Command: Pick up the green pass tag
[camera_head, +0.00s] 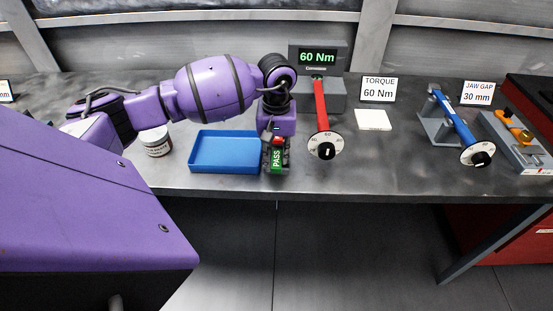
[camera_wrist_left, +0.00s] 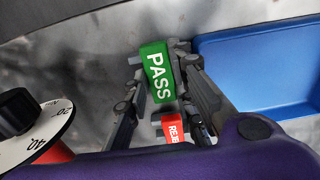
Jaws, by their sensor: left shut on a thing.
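The green pass tag (camera_head: 277,158) shows at my left gripper in the head view, just right of the blue tray. In the left wrist view the green tag (camera_wrist_left: 157,72), marked PASS, sits between the fingertips. My left gripper (camera_wrist_left: 160,65) is shut on it. A red tag (camera_wrist_left: 173,128) with partly hidden lettering "REJE" lies nearer the palm in that view, between the fingers. I cannot tell whether the green tag touches the bench. My right gripper is not in view.
The blue tray (camera_head: 226,168) is empty, close left of the gripper. A red torque wrench (camera_head: 320,105) with a dial stands close right. Farther right are a white pad (camera_head: 373,120) and a blue wrench (camera_head: 453,118). A can (camera_head: 156,146) stands left of the tray.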

